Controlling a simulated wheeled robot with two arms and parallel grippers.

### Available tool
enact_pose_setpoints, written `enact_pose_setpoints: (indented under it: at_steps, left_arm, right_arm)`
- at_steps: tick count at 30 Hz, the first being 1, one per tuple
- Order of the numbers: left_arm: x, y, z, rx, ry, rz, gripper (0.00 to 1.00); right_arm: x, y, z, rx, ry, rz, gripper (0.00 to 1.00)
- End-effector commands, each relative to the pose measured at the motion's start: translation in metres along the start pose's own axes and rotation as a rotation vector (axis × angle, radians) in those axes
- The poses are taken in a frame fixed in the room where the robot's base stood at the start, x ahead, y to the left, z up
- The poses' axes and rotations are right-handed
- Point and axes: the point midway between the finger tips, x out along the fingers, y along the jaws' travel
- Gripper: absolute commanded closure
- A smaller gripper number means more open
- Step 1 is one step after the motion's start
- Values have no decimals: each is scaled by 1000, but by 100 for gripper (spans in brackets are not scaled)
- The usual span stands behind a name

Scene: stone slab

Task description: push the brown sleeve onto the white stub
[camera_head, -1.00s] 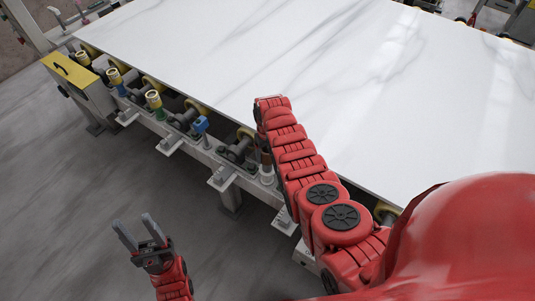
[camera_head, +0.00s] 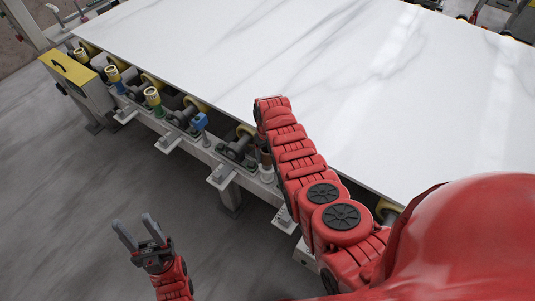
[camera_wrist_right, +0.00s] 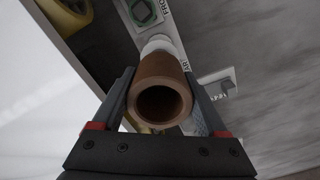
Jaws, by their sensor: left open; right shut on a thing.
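The brown sleeve (camera_wrist_right: 151,76) is a short hollow tube. My right gripper (camera_wrist_right: 163,84) is shut on it, one dark finger on each side, and I look into its open end in the right wrist view. The white stub (camera_wrist_right: 159,44) is directly beyond the sleeve, in line with it. I cannot tell how far the sleeve overlaps the stub. In the head view the sleeve (camera_head: 265,157) is just above the stub (camera_head: 267,174), near the frame edge; my right gripper is mostly hidden by my arm. My left gripper (camera_head: 132,226) is open and empty at lower left, over the floor.
A large white marble slab (camera_head: 250,60) lies on a roller frame. Along its near edge are yellow, green and blue fittings (camera_head: 152,97), rollers and metal brackets (camera_head: 222,176). A yellow-topped box (camera_head: 68,68) stands at the left end. Floor at lower left is clear.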

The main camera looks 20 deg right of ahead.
Motion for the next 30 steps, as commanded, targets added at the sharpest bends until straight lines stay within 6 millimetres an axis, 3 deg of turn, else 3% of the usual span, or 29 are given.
enact_pose_setpoints:
  at_steps: [30]
  left_arm:
    - [-24,1,4,0,0,0,50]
  right_arm:
    - [27,0,0,0,0,0,85]
